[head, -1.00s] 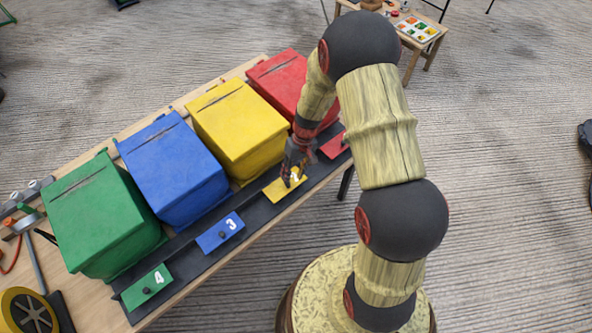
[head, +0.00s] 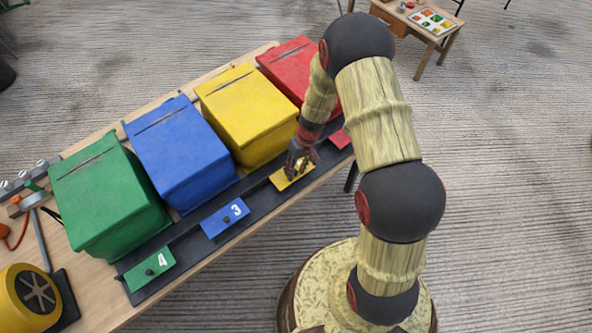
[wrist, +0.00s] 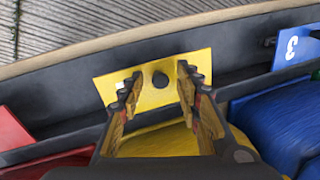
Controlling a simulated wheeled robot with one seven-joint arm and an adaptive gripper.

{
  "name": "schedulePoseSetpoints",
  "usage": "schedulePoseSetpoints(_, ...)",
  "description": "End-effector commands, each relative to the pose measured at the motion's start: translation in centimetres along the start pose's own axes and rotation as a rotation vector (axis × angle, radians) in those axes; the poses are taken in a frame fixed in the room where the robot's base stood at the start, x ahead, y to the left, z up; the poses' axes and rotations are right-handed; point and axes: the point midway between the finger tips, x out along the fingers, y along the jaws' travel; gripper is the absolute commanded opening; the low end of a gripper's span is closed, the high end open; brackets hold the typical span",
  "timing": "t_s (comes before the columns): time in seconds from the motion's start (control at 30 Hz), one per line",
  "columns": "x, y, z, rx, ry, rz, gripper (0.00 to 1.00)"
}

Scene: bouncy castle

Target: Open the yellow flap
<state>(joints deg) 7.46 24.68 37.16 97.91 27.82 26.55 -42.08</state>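The yellow flap (head: 293,176) is a small plate on the dark rail in front of the yellow box (head: 246,112). In the wrist view the yellow flap (wrist: 200,62) has a dark round knob (wrist: 160,80) near its middle. My gripper (head: 298,166) is over the flap in the head view and partly hides it. In the wrist view my gripper (wrist: 157,82) is open, with one finger on each side of the knob. I cannot tell whether the fingertips touch the flap. The flap's number is mostly hidden by a finger.
Blue flap 3 (head: 225,218) and green flap 4 (head: 149,269) sit left along the rail, before the blue box (head: 180,152) and green box (head: 108,195). A red flap (head: 340,139) and red box (head: 290,68) are to the right. A yellow wheel-like machine (head: 27,300) stands bottom left.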

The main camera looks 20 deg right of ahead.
Motion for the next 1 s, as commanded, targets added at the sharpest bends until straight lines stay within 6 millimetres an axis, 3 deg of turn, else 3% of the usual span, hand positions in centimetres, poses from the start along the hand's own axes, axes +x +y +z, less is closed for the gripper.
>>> schedulePoseSetpoints(0.17,-0.07,-0.02,-0.02,0.000,0.000,0.000,0.34)
schedulePoseSetpoints(0.77,-0.09,-0.03,0.00,0.000,0.000,0.000,0.00)
schedulePoseSetpoints(1.0,-0.09,-0.04,0.00,0.000,0.000,0.000,0.00)
